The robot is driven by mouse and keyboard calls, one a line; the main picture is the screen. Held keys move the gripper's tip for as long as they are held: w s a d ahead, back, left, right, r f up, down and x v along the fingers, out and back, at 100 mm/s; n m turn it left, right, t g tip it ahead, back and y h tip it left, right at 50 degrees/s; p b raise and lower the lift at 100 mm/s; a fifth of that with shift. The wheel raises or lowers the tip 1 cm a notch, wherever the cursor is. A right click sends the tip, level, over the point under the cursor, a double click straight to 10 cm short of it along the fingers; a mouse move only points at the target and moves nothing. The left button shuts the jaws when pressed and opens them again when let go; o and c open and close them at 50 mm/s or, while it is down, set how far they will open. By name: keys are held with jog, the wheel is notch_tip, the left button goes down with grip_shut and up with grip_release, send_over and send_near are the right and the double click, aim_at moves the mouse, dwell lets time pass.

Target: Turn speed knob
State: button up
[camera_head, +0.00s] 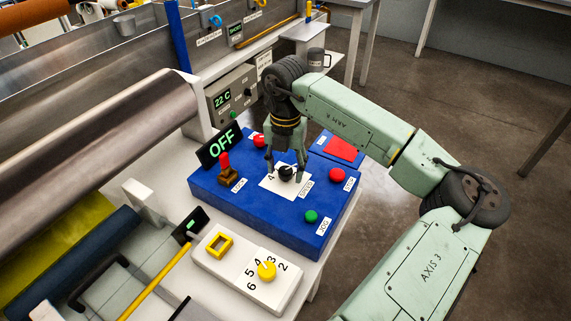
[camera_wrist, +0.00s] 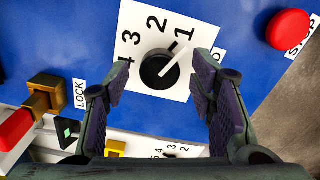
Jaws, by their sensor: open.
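The black speed knob (camera_head: 286,173) sits on a white dial plate on the blue control box (camera_head: 240,205). In the wrist view the knob (camera_wrist: 160,69) has a light pointer line directed towards the 1; the numbers 1 to 4 are printed around it. My gripper (camera_head: 285,163) points down over the dial. Its fingers are open, one on each side of the knob, and in the wrist view (camera_wrist: 158,80) gaps show between both fingertips and the knob. The exact fingertip height above the plate cannot be told.
The box also carries a red stop button (camera_head: 337,174), a green jog button (camera_head: 311,216), a red lock lever (camera_head: 226,168) and an OFF display (camera_head: 220,145). Rollers stand at left.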

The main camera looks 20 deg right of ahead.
jog(key=shift+c, duration=0.3)
jog(key=c, duration=1.1)
jog(key=shift+f+b, duration=0.1)
jog(key=shift+b, duration=0.35)
jog(key=n+b, duration=0.3)
jog(key=shift+f, duration=0.15)
jog(key=n+b, duration=0.4)
jog(key=n, duration=0.1)
jog(key=n+b, duration=0.2)
jog(key=n, duration=0.3)
jog(key=shift+r, duration=0.2)
jog(key=n+b, duration=0.1)
jog(key=n, duration=0.3)
jog(key=shift+r+n, duration=0.1)
jog(key=shift+n, duration=0.2)
